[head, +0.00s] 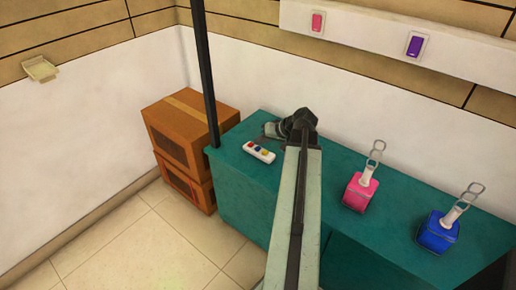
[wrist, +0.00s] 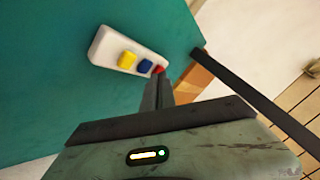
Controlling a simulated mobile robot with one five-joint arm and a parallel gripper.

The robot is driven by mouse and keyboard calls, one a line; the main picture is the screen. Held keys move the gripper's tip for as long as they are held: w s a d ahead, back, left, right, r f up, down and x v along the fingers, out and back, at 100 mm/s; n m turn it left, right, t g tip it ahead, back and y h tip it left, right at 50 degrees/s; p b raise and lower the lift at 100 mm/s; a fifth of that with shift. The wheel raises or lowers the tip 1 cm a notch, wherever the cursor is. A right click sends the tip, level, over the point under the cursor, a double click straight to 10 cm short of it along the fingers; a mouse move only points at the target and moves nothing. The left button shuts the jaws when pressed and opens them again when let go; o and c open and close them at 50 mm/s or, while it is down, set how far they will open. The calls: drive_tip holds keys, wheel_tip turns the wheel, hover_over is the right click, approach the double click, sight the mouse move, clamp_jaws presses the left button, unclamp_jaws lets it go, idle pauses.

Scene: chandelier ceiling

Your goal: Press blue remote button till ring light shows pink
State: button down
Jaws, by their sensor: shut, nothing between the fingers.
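A white remote (head: 249,147) with small coloured buttons lies on the teal cabinet top (head: 335,165) in the head view. In the wrist view the remote (wrist: 107,45) shows a yellow button (wrist: 127,58), a blue button (wrist: 145,64) and a red button (wrist: 159,69). My gripper (wrist: 158,80) is shut and empty. Its tip appears just below the red and blue buttons in that view, and whether it touches the remote is unclear. In the head view my gripper (head: 268,131) is just behind the remote. No ring light is in view.
A pink block (head: 359,193) and a blue block (head: 438,233), each with a handle, stand right of my arm. Brown boxes (head: 184,132) are stacked left of the cabinet. A dark pole (head: 206,75) rises at its left corner. Pink (head: 317,22) and purple (head: 414,45) wall switches are above.

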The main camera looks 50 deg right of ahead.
drive_tip(key=shift+f, duration=0.1)
idle(0.6)
drive_tip(key=shift+f+b, duration=0.3)
drive_tip(key=shift+b, duration=0.1)
drive_tip(key=shift+f+b, duration=0.5)
idle(0.4)
drive_tip(key=shift+r, duration=0.1)
drive_tip(key=shift+r+p, duration=0.8)
drive_tip(key=shift+p, duration=0.1)
drive_tip(key=shift+r, duration=0.1)
wheel_tip(320, 180, up, 5)
drive_tip(key=p, duration=0.5)
idle(3.4)
